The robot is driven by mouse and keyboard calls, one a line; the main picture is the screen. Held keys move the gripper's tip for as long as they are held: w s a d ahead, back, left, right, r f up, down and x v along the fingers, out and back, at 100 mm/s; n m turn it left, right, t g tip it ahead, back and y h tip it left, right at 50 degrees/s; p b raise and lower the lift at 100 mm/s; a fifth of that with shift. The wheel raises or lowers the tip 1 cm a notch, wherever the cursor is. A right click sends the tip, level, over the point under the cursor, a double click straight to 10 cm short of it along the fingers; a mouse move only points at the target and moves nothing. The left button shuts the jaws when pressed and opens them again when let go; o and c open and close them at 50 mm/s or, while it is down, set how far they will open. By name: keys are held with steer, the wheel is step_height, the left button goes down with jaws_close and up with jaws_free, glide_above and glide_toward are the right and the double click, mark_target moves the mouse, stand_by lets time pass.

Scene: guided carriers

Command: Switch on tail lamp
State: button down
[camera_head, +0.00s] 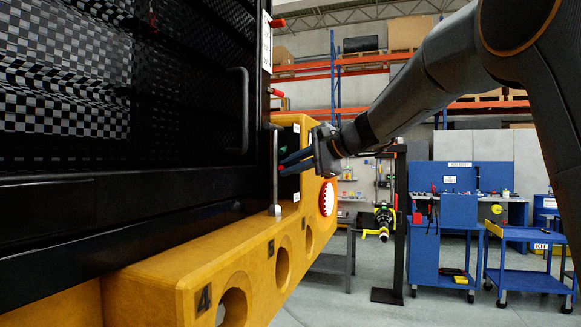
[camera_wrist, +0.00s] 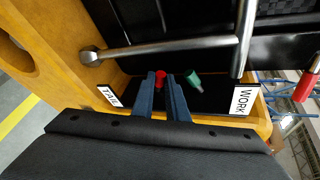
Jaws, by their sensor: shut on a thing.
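My gripper (camera_head: 293,164) reaches into a recess in the end of the yellow carrier body. In the wrist view its two blue fingers (camera_wrist: 165,86) are closed on a red switch (camera_wrist: 160,76), beside the TAIL label (camera_wrist: 110,96). A green switch (camera_wrist: 193,80) stands just to the right, apart from the fingers, towards the WORK label (camera_wrist: 243,100). The dark switch panel (camera_wrist: 215,98) lies behind them. A round red lamp (camera_head: 327,199) with a bright white middle sits on the yellow end, below my gripper.
A metal handle bar (camera_head: 275,175) stands upright just left of my fingers; it also crosses the wrist view (camera_wrist: 160,47). A black door (camera_head: 120,150) fills the left. A tool stand (camera_head: 400,220) and blue carts (camera_head: 440,250) stand farther back, with open floor between.

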steer(key=c, duration=1.7)
jaws_free()
steer(key=shift+c, duration=0.2)
steer(key=b+v, duration=0.3)
steer(key=v, duration=0.4)
steer(key=shift+s+d+b, duration=0.25)
steer(key=shift+d+b, duration=0.05)
